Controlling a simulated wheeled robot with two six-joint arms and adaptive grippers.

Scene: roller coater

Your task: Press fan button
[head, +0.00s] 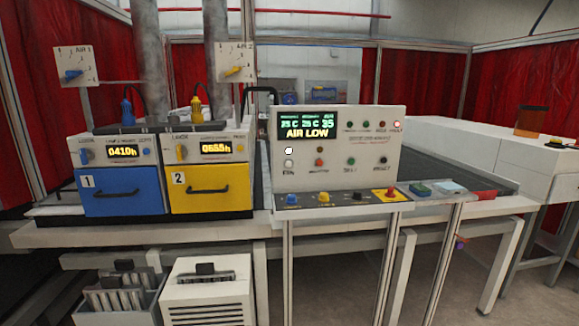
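The white control panel (375,165) stands at the middle of the head view, facing me. At the panel's lower left is a white button (290,168) with a small label that looks like "FAN". A bright white lamp (289,151) sits just above it. Neither of my grippers is in view, and nothing covers the panel face.
A sloped ledge (340,204) with several coloured knobs runs below the panel. Left of it are a blue unit (119,205) and a yellow unit (211,202). A dark belt (440,172) lies behind right. A white cabinet (208,292) stands below.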

